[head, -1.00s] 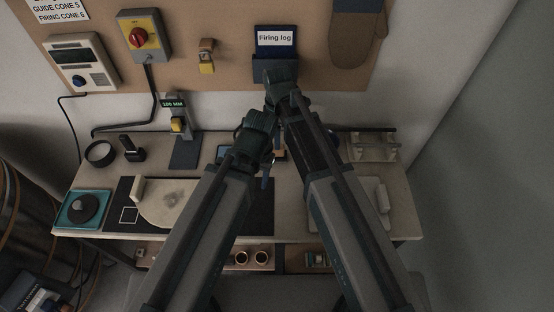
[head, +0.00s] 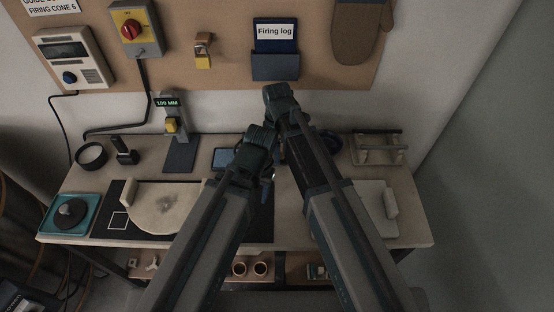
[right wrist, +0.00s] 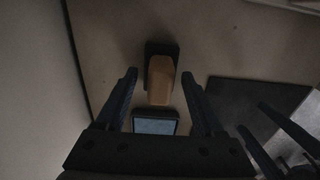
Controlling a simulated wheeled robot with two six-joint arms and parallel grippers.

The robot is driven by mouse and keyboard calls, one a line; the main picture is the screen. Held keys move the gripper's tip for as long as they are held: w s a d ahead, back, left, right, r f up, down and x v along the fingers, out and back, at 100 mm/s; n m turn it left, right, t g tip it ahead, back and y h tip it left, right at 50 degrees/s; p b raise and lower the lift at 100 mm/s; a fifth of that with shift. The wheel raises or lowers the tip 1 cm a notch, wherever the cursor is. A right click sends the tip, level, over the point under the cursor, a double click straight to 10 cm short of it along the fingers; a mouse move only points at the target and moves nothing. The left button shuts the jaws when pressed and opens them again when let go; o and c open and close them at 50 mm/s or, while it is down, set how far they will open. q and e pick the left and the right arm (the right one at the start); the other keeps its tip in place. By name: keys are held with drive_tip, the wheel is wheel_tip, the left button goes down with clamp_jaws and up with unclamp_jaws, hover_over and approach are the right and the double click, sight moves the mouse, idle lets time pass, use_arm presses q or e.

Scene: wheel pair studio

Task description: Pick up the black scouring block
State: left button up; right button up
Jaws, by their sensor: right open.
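In the right wrist view a block with a black base and a tan, handle-like top (right wrist: 160,78) lies on the table beyond and between my fingertips; I take it for the scouring block. In the head view my right arm hides that spot. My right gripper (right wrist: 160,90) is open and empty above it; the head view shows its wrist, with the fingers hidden. My left gripper (right wrist: 278,140) shows at the lower right of the right wrist view with two fingers apart. Another dark block with an upright grip (head: 125,152) stands at the table's left in the head view.
A small screen device (head: 225,158) lies close to the block. A black mat (head: 258,222) with a pale round slab (head: 165,205) covers the front middle. A rack (head: 380,147) stands at the right. The log holder (head: 275,66) hangs on the wall behind.

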drive_tip(key=shift+r, duration=0.1)
clamp_jaws()
use_arm(q)
drive_tip(key=shift+r, duration=0.1)
idle(0.3)
use_arm(e)
wheel_tip(320, 180, up, 10)
drive_tip(key=p, duration=1)
use_arm(q)
wheel_tip(320, 180, up, 10)
